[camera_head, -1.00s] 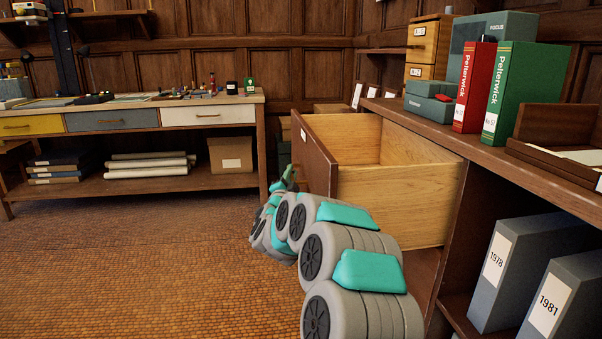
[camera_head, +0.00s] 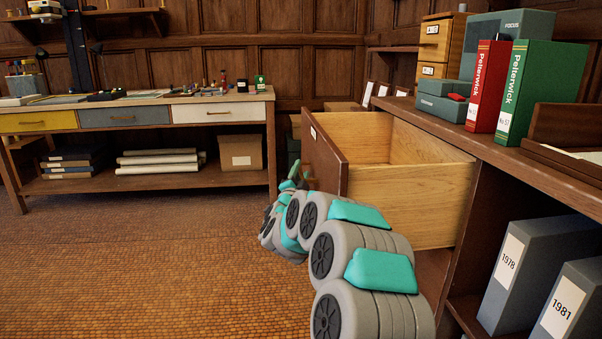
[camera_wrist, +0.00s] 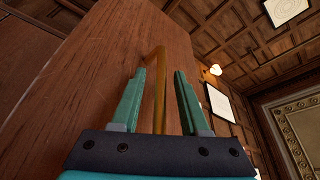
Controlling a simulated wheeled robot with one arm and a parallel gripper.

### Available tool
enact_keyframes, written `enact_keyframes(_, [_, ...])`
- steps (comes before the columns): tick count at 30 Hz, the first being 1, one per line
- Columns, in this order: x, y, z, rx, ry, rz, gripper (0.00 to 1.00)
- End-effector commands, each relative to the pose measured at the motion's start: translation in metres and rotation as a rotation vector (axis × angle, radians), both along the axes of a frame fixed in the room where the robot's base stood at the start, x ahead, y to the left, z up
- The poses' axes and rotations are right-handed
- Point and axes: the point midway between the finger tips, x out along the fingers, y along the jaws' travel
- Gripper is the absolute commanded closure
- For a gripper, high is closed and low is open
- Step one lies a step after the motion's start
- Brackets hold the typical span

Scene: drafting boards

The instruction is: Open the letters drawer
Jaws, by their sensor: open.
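The letters drawer (camera_head: 405,201) is pulled well out of the desk on the right, and its pale wooden inside shows as empty where I can see it. Its dark front panel (camera_head: 324,160) faces left and bears a small white label, too small to read. In the wrist view the front fills the left and middle, with a brass handle (camera_wrist: 159,75) on it. My gripper (camera_wrist: 160,95) is open, its two green fingers on either side of the handle with gaps. In the head view my gripper (camera_head: 297,177) is small beside the drawer front, partly hidden by my arm.
The desk top (camera_head: 455,125) holds a red binder (camera_head: 487,85), a green binder (camera_head: 540,90) and grey boxes (camera_head: 443,100). Grey files (camera_head: 535,265) stand on the shelf below. A drafting table (camera_head: 140,100) stands at the back left. The floor (camera_head: 150,265) between is clear.

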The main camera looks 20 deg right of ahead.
Motion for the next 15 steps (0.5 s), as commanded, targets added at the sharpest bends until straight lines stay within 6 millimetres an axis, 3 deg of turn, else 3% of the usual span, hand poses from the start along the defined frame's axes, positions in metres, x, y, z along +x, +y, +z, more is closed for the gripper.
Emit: enact_keyframes(15, [-0.049, 0.032, -0.014, 0.001, 0.003, 0.003, 0.55])
